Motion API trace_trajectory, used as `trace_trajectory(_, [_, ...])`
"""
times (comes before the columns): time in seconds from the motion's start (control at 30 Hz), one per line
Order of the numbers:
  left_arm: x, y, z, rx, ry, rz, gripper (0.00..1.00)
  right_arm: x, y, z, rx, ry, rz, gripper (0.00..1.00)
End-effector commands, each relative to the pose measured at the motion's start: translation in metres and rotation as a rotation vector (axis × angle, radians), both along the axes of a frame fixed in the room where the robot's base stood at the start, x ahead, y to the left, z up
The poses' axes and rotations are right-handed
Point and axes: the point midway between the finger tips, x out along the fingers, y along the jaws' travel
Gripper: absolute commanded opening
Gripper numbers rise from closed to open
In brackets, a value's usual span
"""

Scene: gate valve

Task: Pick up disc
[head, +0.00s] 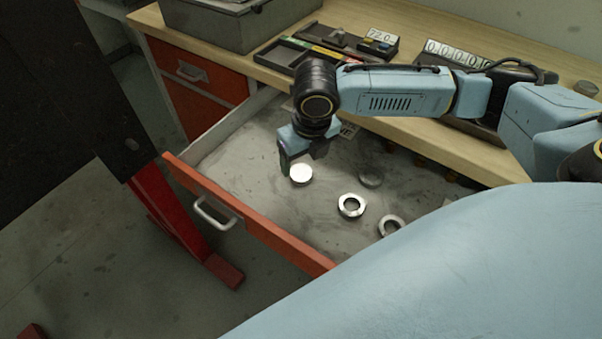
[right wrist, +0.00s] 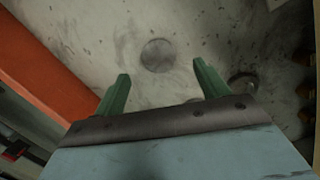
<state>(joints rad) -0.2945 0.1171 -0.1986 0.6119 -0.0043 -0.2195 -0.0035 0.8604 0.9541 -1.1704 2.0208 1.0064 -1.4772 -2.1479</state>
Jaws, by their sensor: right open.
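A bright, solid round disc (head: 301,175) lies on the floor of the open drawer in the head view. A duller grey disc (head: 371,180) lies to its right. My right gripper (head: 301,158) points down over the drawer, close by the bright disc; the height gap is hard to judge. In the right wrist view, its two green fingers (right wrist: 161,72) are spread apart with nothing between them. A round grey disc (right wrist: 158,55) lies flat on the drawer floor just beyond the fingertips, roughly centred. My left gripper is not in view.
Two metal rings (head: 351,206) (head: 391,226) lie nearer in the drawer. The drawer's orange front (head: 258,223) bounds it at lower left. The wooden worktop (head: 440,148) overhangs the far side, with trays and number plates on it. The drawer's left part is bare.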

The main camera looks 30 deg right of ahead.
Motion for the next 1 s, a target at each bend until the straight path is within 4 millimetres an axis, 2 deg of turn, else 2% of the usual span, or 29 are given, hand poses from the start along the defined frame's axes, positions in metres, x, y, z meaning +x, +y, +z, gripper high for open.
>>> trace_trajectory(0.37, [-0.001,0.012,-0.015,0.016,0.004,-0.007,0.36,0.007,0.001,-0.048,0.000,0.003,0.000,0.74])
trace_trajectory(0.63, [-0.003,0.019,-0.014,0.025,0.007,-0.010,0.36,0.009,0.001,-0.050,0.000,0.000,0.001,0.72])
trace_trajectory(1.0, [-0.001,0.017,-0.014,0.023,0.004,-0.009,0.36,0.009,0.001,-0.050,0.000,0.000,0.001,0.24])
